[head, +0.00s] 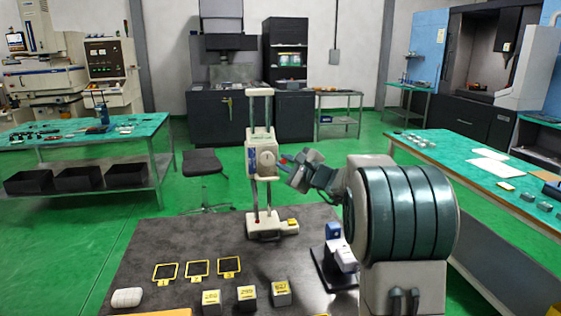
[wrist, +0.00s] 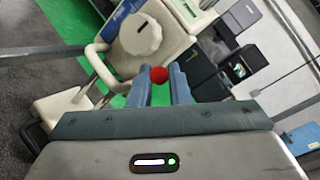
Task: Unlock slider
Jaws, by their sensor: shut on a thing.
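The slider (head: 262,156) is a pale block with a round dial knob, partway up a two-post stand (head: 260,92) on the dark table. It shows tilted in the wrist view (wrist: 150,35), with the dial knob at its middle. A red ball (wrist: 159,74) sits at the slider's lower edge, between my blue-grey fingers. My gripper (wrist: 162,76) is shut on the red ball. In the head view my gripper (head: 288,163) reaches the slider's right side, and the ball is mostly hidden there. The lock's state cannot be told.
On the dark table (head: 150,240) are three yellow-framed plates (head: 197,269), three grey blocks with yellow labels (head: 247,296) and a white rounded piece (head: 127,297). A blue-and-white device (head: 340,252) stands below my arm. A stool (head: 203,163) is behind the table.

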